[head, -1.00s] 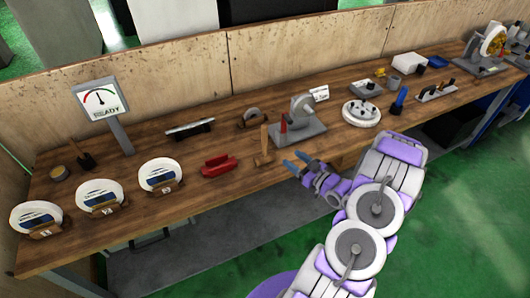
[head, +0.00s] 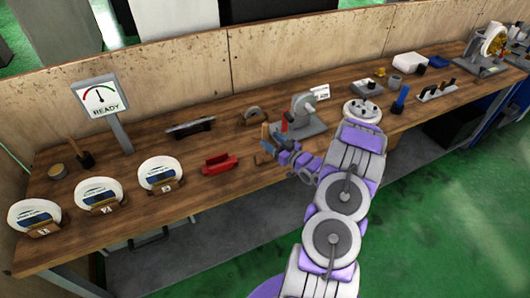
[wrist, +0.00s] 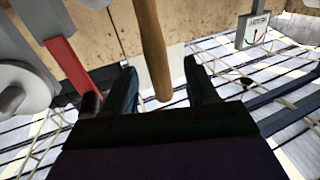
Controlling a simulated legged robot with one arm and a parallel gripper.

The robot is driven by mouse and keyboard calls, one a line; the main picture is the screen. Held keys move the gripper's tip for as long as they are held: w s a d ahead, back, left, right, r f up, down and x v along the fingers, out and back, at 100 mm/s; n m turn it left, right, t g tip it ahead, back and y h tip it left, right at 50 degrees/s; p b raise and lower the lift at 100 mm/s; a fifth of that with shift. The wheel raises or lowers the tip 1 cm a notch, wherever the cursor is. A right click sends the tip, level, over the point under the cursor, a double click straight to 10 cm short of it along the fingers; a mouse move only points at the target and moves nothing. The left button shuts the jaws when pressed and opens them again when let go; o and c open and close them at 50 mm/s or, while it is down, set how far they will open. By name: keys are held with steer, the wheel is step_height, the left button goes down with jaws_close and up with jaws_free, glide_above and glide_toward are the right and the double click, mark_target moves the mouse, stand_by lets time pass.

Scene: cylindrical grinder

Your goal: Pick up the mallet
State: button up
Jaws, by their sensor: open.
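The mallet (head: 263,158) stands near the front edge of the bench, its wooden handle pointing up. In the head view my gripper (head: 273,138) is at the handle and covers part of it. In the wrist view the wooden handle (wrist: 152,50) shows between the two dark fingers of my gripper (wrist: 160,88), with a gap on each side. The fingers are open and not closed on it. The mallet's head is hidden in the wrist view.
A grey device with a red lever (head: 303,115) stands close to the right of the mallet. A red holder (head: 220,163) lies to the left. Several white wheels on stands (head: 160,174) and a READY gauge (head: 100,98) are farther left.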

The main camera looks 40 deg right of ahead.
mark_target(266, 136)
steer(key=w, duration=0.3)
steer(key=shift+w+d+f+b, duration=0.15)
steer(key=shift+w+f+b, duration=0.15)
steer(key=shift+w, duration=0.5)
steer(key=shift+c, duration=0.2)
jaws_close()
